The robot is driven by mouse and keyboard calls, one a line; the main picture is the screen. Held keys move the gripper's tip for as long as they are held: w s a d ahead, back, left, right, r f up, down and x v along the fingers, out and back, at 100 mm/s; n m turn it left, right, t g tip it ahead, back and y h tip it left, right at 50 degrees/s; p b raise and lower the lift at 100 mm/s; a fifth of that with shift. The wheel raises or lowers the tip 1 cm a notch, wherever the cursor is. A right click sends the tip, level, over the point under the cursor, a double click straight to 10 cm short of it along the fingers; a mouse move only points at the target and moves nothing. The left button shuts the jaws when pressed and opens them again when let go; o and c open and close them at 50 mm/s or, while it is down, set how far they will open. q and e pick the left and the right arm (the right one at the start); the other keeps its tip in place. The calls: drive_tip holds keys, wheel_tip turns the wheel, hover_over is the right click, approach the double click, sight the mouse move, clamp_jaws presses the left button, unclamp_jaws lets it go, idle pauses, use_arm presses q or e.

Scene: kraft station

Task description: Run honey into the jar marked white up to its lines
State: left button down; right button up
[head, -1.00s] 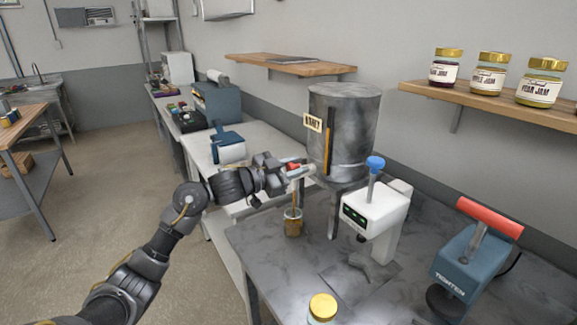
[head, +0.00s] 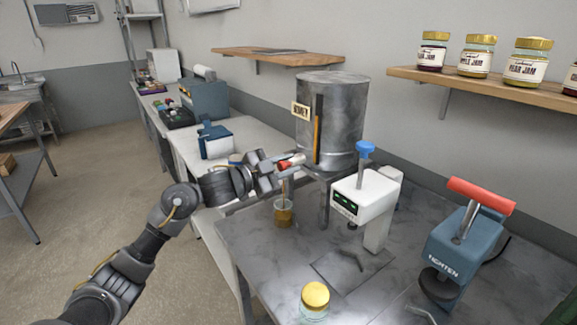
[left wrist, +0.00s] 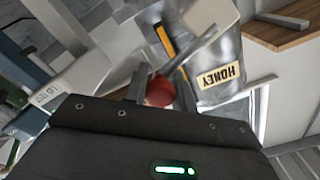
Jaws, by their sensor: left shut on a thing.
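The grey metal honey tank (head: 345,125) stands on a stand at the back of the metal bench, with a HONEY label and an amber sight strip. My left gripper (head: 284,164) is shut on the red tap handle at the tank's lower front; the red handle (left wrist: 160,90) also shows between the fingers in the left wrist view, before the tank (left wrist: 212,75). An open glass jar (head: 284,215) stands upright below the tap, with amber honey in it and a clear band at its top. Its marking and lines are too small to read. My right gripper is not in view.
A gold-lidded jar (head: 315,299) stands at the bench's front edge. A white device with a blue knob (head: 363,205) and a blue device with a red handle (head: 463,240) stand to the right. Labelled jam jars (head: 478,57) sit on the wall shelf.

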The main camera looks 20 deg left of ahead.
use_arm(q)
drive_tip(key=c, duration=1.1)
unclamp_jaws()
drive_tip(key=shift+c, duration=0.2)
drive_tip(key=b+v, duration=0.2)
drive_tip(key=v, duration=0.8)
drive_tip(key=shift+s+a+b, duration=0.3)
drive_tip(key=shift+b, duration=0.05)
